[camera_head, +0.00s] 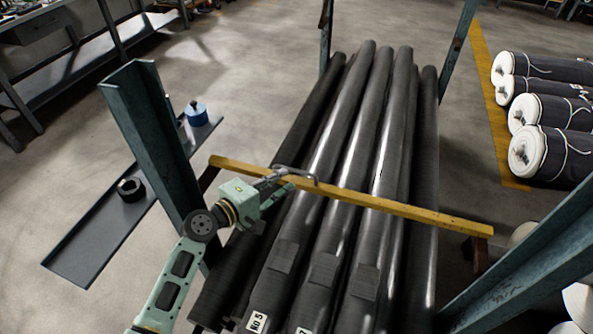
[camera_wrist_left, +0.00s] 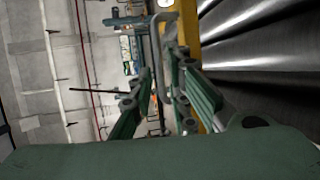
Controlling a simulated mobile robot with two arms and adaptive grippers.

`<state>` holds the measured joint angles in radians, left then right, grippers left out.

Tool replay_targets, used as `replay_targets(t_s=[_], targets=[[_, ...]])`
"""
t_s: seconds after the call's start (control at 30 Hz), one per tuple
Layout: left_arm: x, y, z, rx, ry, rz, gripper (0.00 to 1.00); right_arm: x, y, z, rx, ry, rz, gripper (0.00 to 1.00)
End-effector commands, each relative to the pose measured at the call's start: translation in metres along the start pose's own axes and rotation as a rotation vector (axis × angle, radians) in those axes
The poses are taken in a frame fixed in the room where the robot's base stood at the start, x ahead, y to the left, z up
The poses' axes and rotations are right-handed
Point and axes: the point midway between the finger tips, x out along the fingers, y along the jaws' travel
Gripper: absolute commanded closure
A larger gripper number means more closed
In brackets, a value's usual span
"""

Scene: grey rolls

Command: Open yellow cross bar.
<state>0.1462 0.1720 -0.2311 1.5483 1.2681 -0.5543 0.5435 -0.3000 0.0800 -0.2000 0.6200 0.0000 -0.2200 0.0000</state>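The yellow cross bar (camera_head: 400,206) lies across the long grey rolls, from a post at the left to a bracket at the right. A thin grey metal handle (camera_head: 312,176) sits on its left half. My left gripper (camera_head: 284,183) is at this handle, just on the near side of the bar. In the left wrist view, the two green fingers (camera_wrist_left: 165,98) are apart. The grey handle (camera_wrist_left: 157,50) runs up between them, and contact cannot be told. The yellow bar (camera_wrist_left: 190,28) is beside the right finger. My right gripper is in neither view.
Long grey rolls (camera_head: 325,170) lie under the bar between teal posts (camera_head: 150,130). A flat grey shelf (camera_head: 95,240) with a black ring and a blue-white item is at left. White-ended rolls (camera_head: 530,150) lie on the floor at right.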

Motion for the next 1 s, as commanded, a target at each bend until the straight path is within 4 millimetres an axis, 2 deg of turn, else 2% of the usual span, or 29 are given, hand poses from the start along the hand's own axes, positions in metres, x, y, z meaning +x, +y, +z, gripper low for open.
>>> replay_targets(t_s=[0.2,0.4,0.73,0.93,1.0], targets=[[0.038,0.002,0.001,0.0,-0.002,0.001,0.84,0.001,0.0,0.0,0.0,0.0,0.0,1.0],[0.058,0.001,0.001,0.0,-0.001,0.0,0.84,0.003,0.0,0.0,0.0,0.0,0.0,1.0],[0.062,0.001,0.001,0.001,-0.001,-0.001,0.84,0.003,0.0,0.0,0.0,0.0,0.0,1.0],[0.062,0.001,0.001,0.001,-0.001,0.0,1.0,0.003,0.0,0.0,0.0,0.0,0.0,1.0],[0.062,0.001,0.001,0.001,-0.001,0.0,1.0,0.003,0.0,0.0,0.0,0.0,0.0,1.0]])
